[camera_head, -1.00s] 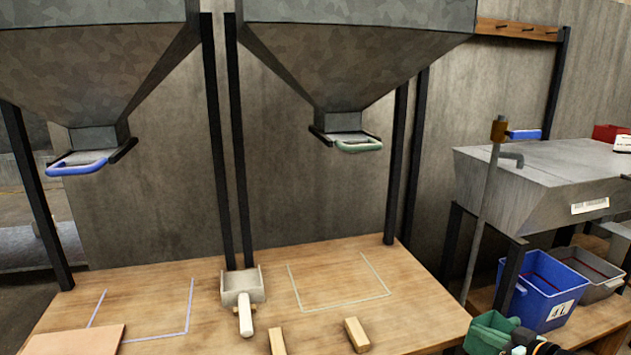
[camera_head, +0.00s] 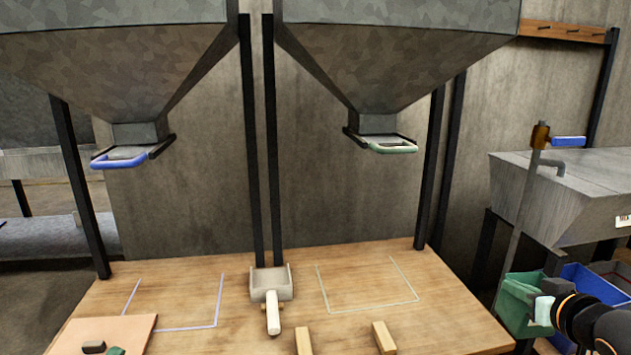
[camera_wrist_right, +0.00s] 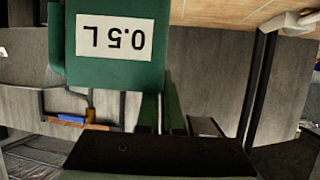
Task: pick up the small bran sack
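No small bran sack can be made out in either view. My right gripper (camera_wrist_right: 160,115) is shut on a green measure (camera_head: 518,298), apparently by its handle. The measure also shows large in the right wrist view (camera_wrist_right: 108,72), with a white "0.5 L" label upside down. In the head view it is held at the lower right, in front of the blue bin. The finger contact is partly hidden. My left gripper is not in view.
Two metal hoppers hang above a wooden table (camera_head: 240,335); their slides have a blue handle (camera_head: 118,162) and a pale green handle (camera_head: 393,149). A scoop (camera_head: 271,288) and two wooden blocks (camera_head: 303,341) (camera_head: 384,338) lie there. A tan board (camera_head: 135,332) holds small dark and green items. A blue bin (camera_head: 590,283) stands right.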

